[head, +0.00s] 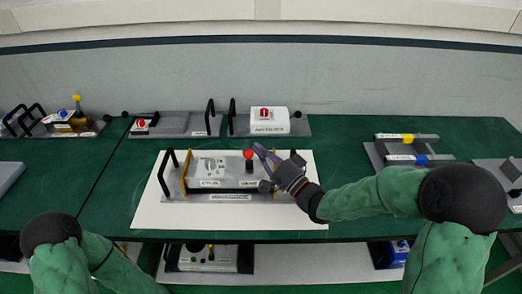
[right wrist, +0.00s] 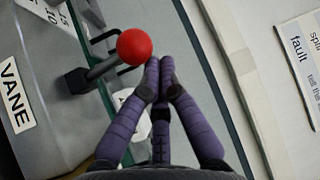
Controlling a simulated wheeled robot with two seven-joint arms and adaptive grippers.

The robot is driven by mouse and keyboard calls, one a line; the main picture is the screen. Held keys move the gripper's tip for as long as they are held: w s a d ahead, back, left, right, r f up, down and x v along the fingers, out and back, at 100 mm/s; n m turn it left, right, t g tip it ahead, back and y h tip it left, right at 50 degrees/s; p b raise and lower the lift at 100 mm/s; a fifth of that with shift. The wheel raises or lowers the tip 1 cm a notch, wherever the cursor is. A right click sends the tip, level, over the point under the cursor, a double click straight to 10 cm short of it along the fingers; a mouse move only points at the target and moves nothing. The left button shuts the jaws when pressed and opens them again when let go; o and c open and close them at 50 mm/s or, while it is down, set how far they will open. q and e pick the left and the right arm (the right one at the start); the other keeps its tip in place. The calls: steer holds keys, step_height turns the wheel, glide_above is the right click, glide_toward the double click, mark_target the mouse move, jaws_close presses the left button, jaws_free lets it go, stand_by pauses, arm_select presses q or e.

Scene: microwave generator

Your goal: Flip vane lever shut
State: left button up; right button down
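The vane lever, with a red ball knob (head: 249,153) on a short stalk, stands up from the front panel unit (head: 222,172) on the white board. In the right wrist view the red knob (right wrist: 134,46) sits on a grey stalk from a dark pivot, beside a label reading VANE (right wrist: 15,95). My right gripper (head: 263,153) is just right of the knob. In the right wrist view its purple fingertips (right wrist: 159,68) are drawn together with nothing seen between them. They are close beside the knob; contact is unclear. My left gripper is out of view.
The white board (head: 150,213) lies on the green bench. A black handle (head: 168,171) rises left of the panel. Behind stand a white box with a red switch (head: 269,121) and a grey unit (head: 175,124). Blue and yellow handled bars (head: 408,148) lie right.

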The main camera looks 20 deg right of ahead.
steer(key=v, duration=1.2)
steer(key=shift+s, duration=0.1)
stand_by(0.4)
